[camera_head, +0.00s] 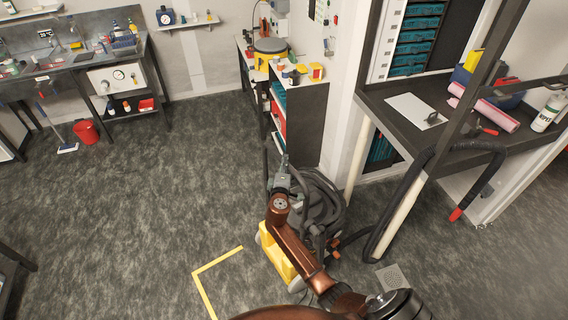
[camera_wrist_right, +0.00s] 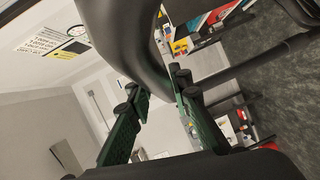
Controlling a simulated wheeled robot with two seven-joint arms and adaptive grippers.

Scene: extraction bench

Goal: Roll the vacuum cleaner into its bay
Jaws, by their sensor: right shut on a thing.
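The vacuum cleaner (camera_head: 279,258) stands on the floor at the lower centre of the head view, with a yellow lower body and dark grey hoses. My right arm covers much of it. My right gripper (camera_head: 282,170) is over the vacuum's upper side. In the right wrist view, the right gripper (camera_wrist_right: 158,88) has its green fingers on either side of a thick dark curved bar (camera_wrist_right: 135,40), which looks like the vacuum's handle. A yellow floor line (camera_head: 212,262) forms a corner just left of the vacuum; most of this marking is out of frame. My left gripper is not in view.
A dark bench (camera_head: 390,92) with a black hose (camera_head: 405,200) hanging from it stands at the right. A low shelf unit (camera_head: 302,115) is behind the vacuum. A floor drain (camera_head: 392,277) lies at its right. Open floor (camera_head: 150,190) spreads to the left.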

